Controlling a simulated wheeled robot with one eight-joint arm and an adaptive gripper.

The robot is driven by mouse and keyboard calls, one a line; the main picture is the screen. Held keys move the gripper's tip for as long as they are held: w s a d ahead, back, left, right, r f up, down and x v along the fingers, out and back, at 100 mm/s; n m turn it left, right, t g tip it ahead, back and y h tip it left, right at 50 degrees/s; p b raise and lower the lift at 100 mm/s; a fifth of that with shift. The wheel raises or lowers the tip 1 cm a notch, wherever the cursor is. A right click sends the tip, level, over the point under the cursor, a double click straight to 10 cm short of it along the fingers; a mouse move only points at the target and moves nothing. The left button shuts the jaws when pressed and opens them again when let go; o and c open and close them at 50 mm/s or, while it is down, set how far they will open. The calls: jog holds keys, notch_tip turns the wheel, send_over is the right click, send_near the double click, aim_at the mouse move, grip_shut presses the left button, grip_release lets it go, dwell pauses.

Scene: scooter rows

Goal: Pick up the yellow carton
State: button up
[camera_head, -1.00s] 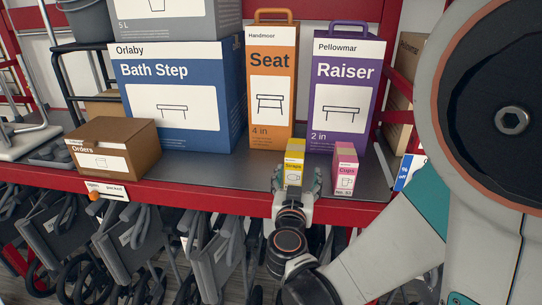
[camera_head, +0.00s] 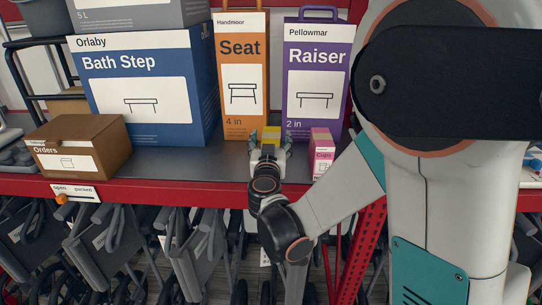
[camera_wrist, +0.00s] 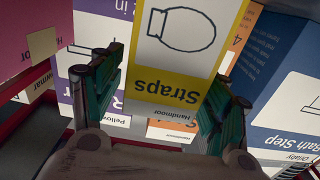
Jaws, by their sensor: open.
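The yellow carton (camera_head: 271,133) stands on the grey shelf in front of the orange Seat box, mostly hidden behind my gripper in the head view. In the wrist view the yellow carton (camera_wrist: 183,55) shows a white label and the word Straps, upside down. My gripper (camera_head: 268,150) is open at the carton. In the wrist view its two green-padded fingers (camera_wrist: 160,95) lie on either side of the carton's lower picture end. I cannot tell whether the pads touch it.
A pink Cups carton (camera_head: 321,155) stands close to the right of my gripper. The orange Seat box (camera_head: 243,80), purple Raiser box (camera_head: 316,75) and blue Bath Step box (camera_head: 150,95) stand behind. A brown Orders box (camera_head: 78,145) is at left. The red shelf edge (camera_head: 160,193) runs in front.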

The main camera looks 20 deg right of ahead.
jog(key=shift+x, duration=1)
jog(key=c, duration=1.6)
jog(key=shift+r, duration=0.1)
jog(key=shift+c, duration=0.2)
